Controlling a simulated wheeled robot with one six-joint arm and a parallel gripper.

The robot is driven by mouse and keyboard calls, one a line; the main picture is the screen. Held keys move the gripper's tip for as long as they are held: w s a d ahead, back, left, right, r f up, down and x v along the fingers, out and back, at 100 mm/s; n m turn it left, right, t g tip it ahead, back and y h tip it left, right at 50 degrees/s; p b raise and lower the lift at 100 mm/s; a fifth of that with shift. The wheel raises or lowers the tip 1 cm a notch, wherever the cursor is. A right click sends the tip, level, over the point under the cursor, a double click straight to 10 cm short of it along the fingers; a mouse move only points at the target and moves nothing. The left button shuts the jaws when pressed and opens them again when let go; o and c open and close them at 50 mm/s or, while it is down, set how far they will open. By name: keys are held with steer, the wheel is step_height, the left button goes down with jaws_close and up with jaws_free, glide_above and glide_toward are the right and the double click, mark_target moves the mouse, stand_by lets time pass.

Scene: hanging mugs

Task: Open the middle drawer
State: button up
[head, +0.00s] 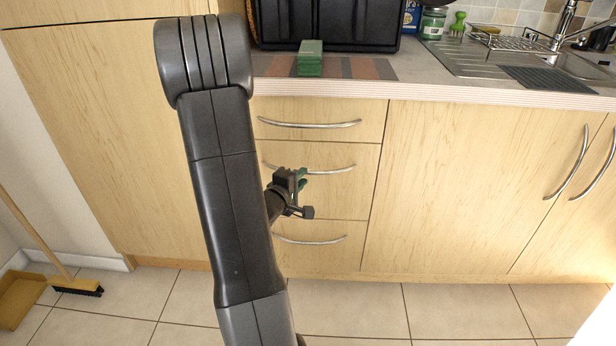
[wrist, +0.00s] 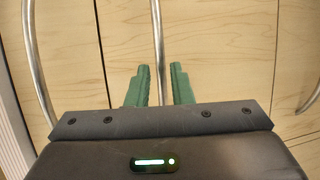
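The middle drawer (head: 345,195) is the second of three wooden drawer fronts under the counter and looks shut, flush with its neighbours. Its curved metal handle (head: 335,171) is partly hidden by my gripper (head: 300,184) at its left part. In the wrist view my gripper (wrist: 162,84) has two green fingers standing apart. The middle handle (wrist: 157,40) runs down the picture between them, with a gap on each side. My gripper is open and does not grip the handle. How deep the handle sits between the fingers is hard to tell.
The top drawer handle (head: 310,124) and bottom drawer handle (head: 310,240) are close above and below. Cupboard doors (head: 465,190) stand to the right. A green box (head: 310,58) lies on the counter. A broom (head: 78,287) is on the floor at left; the tiles before the drawers look clear.

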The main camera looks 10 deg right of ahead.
mark_target(312, 151)
steer(key=b+x, duration=0.1)
steer(key=x, duration=0.4)
jaws_close()
